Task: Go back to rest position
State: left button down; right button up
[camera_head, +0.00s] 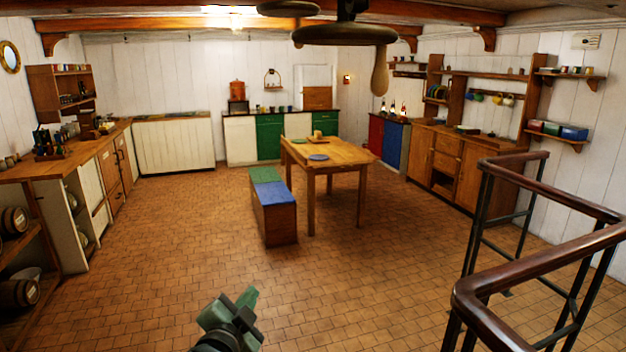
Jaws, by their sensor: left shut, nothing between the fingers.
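My left gripper (244,306) shows at the bottom of the head view, a little left of the middle. It is dark with green parts, and its fingers are shut with nothing between them. It is held above the tiled floor, apart from all furniture. My right gripper is not in view.
A wooden table (345,153) stands mid-room with a bench (275,217) at its left. A railing (545,255) rises at the right. Counters (60,163) line the left wall, and a wooden dresser (446,170) the right. The tiled floor (370,285) between is clear.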

pick_arm(q)
jog(key=s+a+f+n+g+y, duration=0.1)
jog(key=s+a+f+n+g, duration=0.15)
jog(key=s+f, duration=0.5)
jog(key=s+a+f+n+g, duration=0.2)
jog(key=s+f+g, duration=0.1)
jog(key=s+f, duration=0.4)
jog(key=s+a+f+n+g, duration=0.25)
jog(key=s+f, duration=0.25)
jog(key=s, duration=0.5)
jog(key=s+a+f+n+g, duration=0.15)
jog(key=s+f+g, duration=0.25)
jog(key=s, duration=0.7)
notch_tip(320, 180, down, 30)
jog(key=s+g+b, duration=0.2)
jog(key=b, duration=0.2)
jog(key=s+a+f+y+b, duration=0.1)
jog(key=s+a+f+b, duration=0.1)
jog(key=s+f, duration=1.4)
notch_tip(320, 180, down, 4)
jog(key=shift+s+r+g+b, duration=0.1)
jog(key=shift+s+g+b, duration=0.25)
jog(key=shift+g+b, duration=0.1)
jog(key=shift+a, duration=0.1)
